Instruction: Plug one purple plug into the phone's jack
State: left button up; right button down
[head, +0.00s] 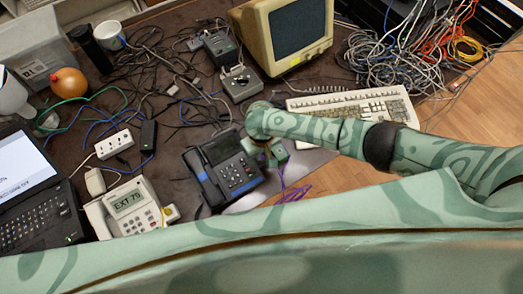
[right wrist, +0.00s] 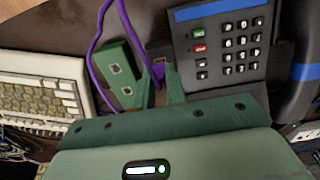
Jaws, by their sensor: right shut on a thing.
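A black desk phone with blue trim (head: 222,170) lies on the dark table, left of my right gripper (head: 265,153). In the right wrist view the phone's keypad (right wrist: 228,45) is close beside the fingers, at the upper right. My right gripper (right wrist: 150,88) is shut on a purple plug (right wrist: 158,72), mostly hidden between the fingers. The plug's purple cable (right wrist: 93,50) loops up and left in the wrist view; in the head view the cable (head: 290,190) hangs in loops below the gripper. I cannot make out the jack. My left gripper is out of view.
A beige keyboard (head: 360,108) and a monitor (head: 290,35) stand behind and right of the gripper. A white phone marked EXT 70 (head: 130,208), a power strip (head: 115,144) and a laptop (head: 35,215) are at left. Tangled cables (head: 395,60) crowd the back right.

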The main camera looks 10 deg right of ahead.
jog(key=shift+f, duration=0.5)
dwell(0.8)
dwell(0.6)
jog(key=shift+f, duration=0.3)
dwell(0.6)
jog(key=c, duration=1.3)
grip_release()
jog(key=shift+c, duration=0.2)
jog(key=shift+r, duration=0.1)
notch_tip(320, 180, up, 16)
jog(key=p, duration=0.8)
